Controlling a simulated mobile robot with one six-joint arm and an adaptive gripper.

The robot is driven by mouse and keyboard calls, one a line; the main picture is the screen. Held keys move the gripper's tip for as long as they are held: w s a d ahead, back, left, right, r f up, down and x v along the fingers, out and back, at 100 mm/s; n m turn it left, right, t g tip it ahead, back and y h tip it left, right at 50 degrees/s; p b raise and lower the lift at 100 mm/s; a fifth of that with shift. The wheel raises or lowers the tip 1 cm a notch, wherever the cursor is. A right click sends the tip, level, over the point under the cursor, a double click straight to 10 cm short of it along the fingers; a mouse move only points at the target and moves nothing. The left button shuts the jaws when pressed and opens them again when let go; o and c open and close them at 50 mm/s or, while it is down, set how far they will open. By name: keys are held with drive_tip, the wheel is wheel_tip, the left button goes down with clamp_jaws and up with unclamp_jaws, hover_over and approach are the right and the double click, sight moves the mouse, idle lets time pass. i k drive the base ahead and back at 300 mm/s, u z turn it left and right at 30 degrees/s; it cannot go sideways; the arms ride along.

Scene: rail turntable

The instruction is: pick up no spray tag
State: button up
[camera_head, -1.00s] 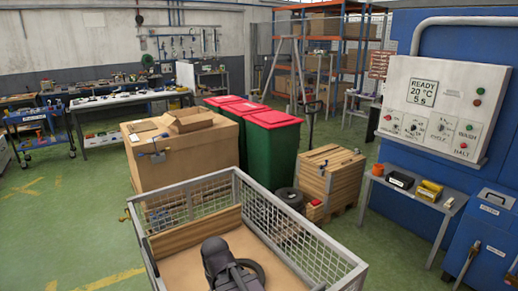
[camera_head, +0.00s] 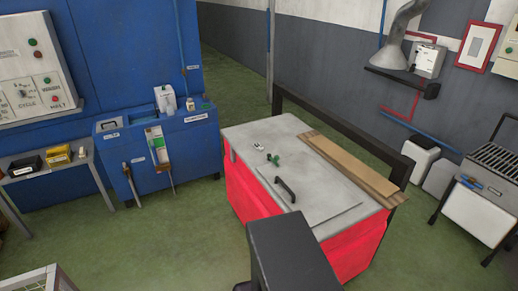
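I cannot make out a tag that reads "no spray". A small white and green card (camera_head: 156,140) hangs on the front of the blue machine (camera_head: 200,135); its print is too small to read. A small white item (camera_head: 259,147) and a green item (camera_head: 273,159) lie on the grey lid of the red chest (camera_head: 240,140); I cannot tell what they are. My gripper is not in view.
A side table (camera_head: 30,170) with a black box (camera_head: 26,166) and a yellow box (camera_head: 59,156) stands at the left, below a control panel (camera_head: 35,85). Brown boards (camera_head: 350,165) lie on the chest lid. Green floor is free in front of the blue machine.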

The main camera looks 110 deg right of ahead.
sight(257, 146)
drive_tip(key=z, duration=0.1)
drive_tip(key=k, duration=0.15)
drive_tip(key=z, duration=3.05)
drive_tip(key=i, duration=1)
drive_tip(key=z, duration=0.15)
drive_tip(key=k, duration=0.1)
